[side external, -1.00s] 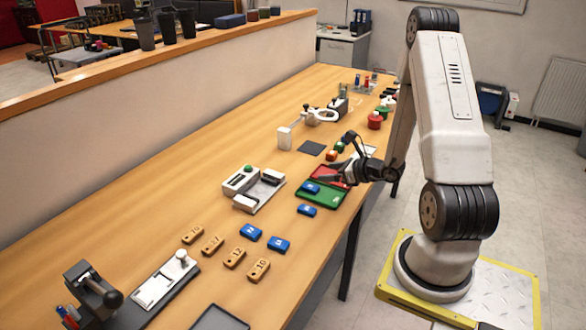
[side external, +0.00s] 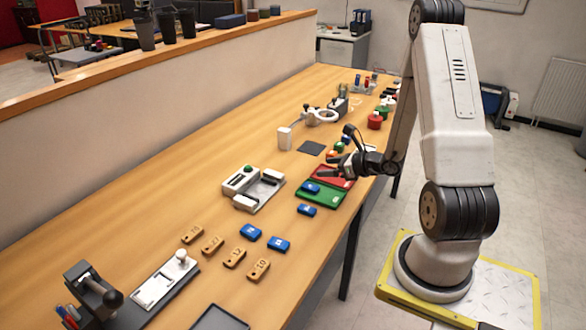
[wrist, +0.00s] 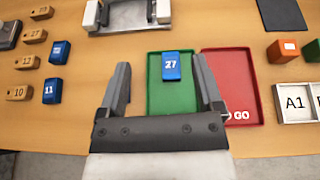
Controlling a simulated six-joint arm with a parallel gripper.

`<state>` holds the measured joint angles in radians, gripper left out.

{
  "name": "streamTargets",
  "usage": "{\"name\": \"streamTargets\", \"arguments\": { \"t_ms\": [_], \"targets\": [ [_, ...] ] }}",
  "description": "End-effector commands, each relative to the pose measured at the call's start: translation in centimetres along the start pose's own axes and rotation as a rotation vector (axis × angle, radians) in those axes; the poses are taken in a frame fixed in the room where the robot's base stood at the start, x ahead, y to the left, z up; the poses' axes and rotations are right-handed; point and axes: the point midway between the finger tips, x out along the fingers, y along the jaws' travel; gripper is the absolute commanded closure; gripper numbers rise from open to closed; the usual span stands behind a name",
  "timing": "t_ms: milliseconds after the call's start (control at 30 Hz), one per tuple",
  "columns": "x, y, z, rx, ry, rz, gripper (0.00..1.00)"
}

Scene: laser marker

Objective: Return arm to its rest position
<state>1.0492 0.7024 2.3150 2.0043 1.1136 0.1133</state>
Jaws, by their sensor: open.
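My gripper (wrist: 160,90) is open and empty in the wrist view, with its two fingers apart on either side of the green tray (wrist: 157,108). In the side view my gripper (side external: 332,166) is held above the trays at the table's right edge. A blue tag marked 27 (wrist: 171,67) lies in the green tray, toward its far end, between the fingers in the picture but apart from them. My arm (side external: 455,110) stands on its base to the right of the table.
A red tray (wrist: 232,85) lies beside the green one. The laser marker (side external: 252,188) stands left of the trays. Blue tags (side external: 280,244) and tan tags (side external: 234,257) lie on the table in front. A white A1 holder (wrist: 296,104) is at the wrist view's right.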

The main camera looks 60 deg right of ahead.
Motion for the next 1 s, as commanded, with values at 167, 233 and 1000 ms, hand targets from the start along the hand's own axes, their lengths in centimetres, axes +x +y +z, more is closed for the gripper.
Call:
{"name": "streamTargets", "arguments": {
  "t_ms": [167,233,1000],
  "targets": [
    [0.8,3.2,0.8,-0.101,0.037,0.133,0.16],
    [1.1,5.1,1.2,-0.166,0.061,0.213,0.16],
    [-3.2,21.5,0.5,-1.333,0.281,1.121,0.16]
  ]
}}
